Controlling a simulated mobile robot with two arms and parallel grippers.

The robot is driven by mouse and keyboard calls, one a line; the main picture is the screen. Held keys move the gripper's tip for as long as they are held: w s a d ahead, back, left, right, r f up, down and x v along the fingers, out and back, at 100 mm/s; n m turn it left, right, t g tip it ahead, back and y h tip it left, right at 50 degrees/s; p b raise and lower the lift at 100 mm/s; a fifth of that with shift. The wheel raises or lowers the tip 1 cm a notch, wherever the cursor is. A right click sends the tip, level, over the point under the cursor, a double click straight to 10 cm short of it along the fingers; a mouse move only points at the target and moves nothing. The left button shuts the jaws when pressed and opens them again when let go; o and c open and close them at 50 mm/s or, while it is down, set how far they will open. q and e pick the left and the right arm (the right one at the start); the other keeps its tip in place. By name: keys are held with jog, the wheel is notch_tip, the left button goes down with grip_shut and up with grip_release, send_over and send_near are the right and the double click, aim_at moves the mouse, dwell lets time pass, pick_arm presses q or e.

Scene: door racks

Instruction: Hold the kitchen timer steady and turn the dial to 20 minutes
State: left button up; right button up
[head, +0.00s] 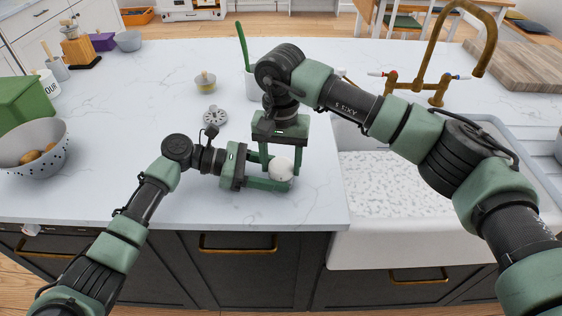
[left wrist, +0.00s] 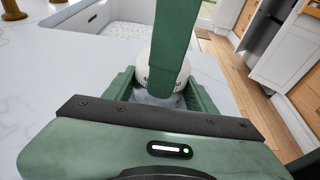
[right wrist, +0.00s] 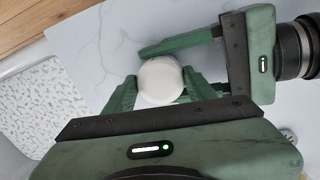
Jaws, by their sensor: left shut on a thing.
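The white round kitchen timer (head: 282,169) stands on the marble counter near its front edge. It also shows in the left wrist view (left wrist: 170,68) and from above in the right wrist view (right wrist: 160,80). My left gripper (head: 276,177) reaches in level from the left and is shut on the timer's lower body. My right gripper (head: 281,158) points down from above, one finger on either side of the timer's top. Its fingers look slightly apart from the timer. A right finger hides part of the timer in the left wrist view.
A white sink (head: 400,240) with a brass tap (head: 430,60) is on the right. A colander (head: 35,150) is at far left. The counter's middle left is clear.

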aim_at(281, 165)
jog(key=c, duration=0.4)
jog(key=shift+m, duration=1.6)
jog(key=o, duration=1.4)
jog(key=shift+r, duration=0.1)
notch_tip(281, 165, up, 12)
jog(key=shift+f, duration=0.1)
jog(key=shift+c, duration=0.4)
